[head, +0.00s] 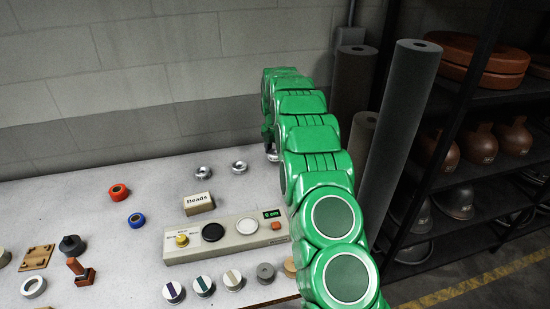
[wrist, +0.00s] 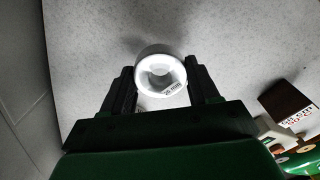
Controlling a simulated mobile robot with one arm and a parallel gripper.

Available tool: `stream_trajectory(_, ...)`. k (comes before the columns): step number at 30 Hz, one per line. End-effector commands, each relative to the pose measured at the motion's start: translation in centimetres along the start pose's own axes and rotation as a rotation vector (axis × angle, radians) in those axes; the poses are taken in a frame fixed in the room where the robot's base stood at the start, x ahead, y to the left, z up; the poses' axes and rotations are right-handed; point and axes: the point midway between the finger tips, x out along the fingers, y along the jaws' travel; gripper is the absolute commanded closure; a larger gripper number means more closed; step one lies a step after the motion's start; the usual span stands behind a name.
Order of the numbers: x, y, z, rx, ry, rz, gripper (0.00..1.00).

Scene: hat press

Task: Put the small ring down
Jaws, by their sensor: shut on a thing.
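I cannot tell whether the ring touches the speckled grey table (head: 110,229).
A "Beads" block (head: 198,203) and a control panel (head: 227,238) with knob and display stand in front. Several capped discs line the front. Grey rolls (head: 404,130) and a shelf stand right.

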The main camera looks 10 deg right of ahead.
Motion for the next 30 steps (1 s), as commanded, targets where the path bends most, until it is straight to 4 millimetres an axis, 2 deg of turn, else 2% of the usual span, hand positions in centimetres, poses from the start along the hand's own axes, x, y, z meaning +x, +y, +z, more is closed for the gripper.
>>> stream_trajectory(6,2.9,-0.1,-0.1,0.0,0.004,-0.004,0.75)
stream_trajectory(18,3.4,0.0,0.0,0.0,0.001,-0.002,0.75)
stream_trajectory(19,3.4,0.0,0.0,0.0,0.001,-0.001,0.37)
stream_trajectory(21,3.3,0.0,-0.1,0.0,0.001,-0.001,0.26)
stream_trajectory(24,3.3,0.0,0.0,0.0,0.001,-0.001,0.15)
stream_trajectory(30,3.3,0.0,-0.1,0.0,0.001,-0.002,0.15)
